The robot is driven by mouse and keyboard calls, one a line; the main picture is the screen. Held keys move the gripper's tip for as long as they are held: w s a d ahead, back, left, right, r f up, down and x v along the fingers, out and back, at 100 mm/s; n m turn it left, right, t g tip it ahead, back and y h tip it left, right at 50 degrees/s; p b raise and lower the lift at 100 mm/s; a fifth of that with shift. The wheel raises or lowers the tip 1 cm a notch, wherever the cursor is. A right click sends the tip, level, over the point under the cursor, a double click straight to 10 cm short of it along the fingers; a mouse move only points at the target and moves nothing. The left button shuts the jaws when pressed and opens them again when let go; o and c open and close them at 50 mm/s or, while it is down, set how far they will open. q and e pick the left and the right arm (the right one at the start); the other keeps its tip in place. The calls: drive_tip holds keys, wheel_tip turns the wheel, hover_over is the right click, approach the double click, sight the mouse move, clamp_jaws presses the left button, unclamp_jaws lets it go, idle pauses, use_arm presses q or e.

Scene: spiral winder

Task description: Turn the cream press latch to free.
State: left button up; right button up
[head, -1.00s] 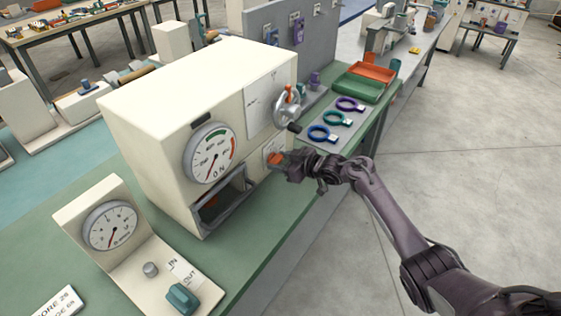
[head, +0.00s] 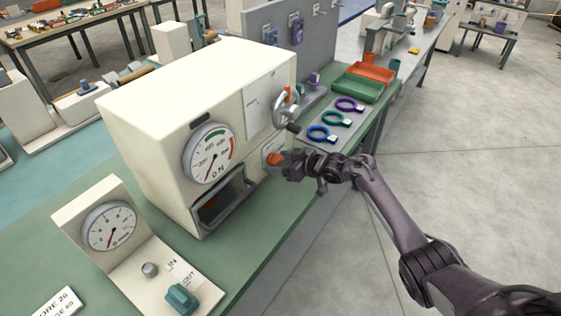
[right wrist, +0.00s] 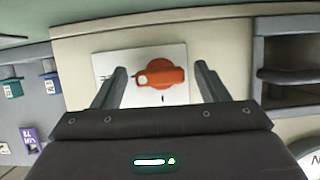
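The cream press (head: 160,110) is a large box-shaped machine on the green bench. Its latch is an orange-red knob (right wrist: 160,74) on a white label plate (right wrist: 112,66) in the right wrist view. In the head view the orange latch (head: 274,158) shows low on the press's right side, partly behind my right gripper. My right gripper (head: 287,164) points at the latch. In the right wrist view its two fingers (right wrist: 160,82) are apart, one on each side of the knob, with gaps to it. The label's writing is too small to read. My left gripper is not in view.
A handwheel (head: 287,108) with an orange knob and a dark handle sits just above the latch. Ring tools (head: 324,132) and a green tray (head: 358,88) lie further back. Open floor is at right.

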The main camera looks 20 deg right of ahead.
drive_tip(key=v, duration=0.7)
drive_tip(key=shift+s+d+b, duration=0.25)
drive_tip(key=shift+d+b, duration=0.05)
drive_tip(key=shift+b, duration=0.05)
drive_tip(key=shift+r, duration=0.1)
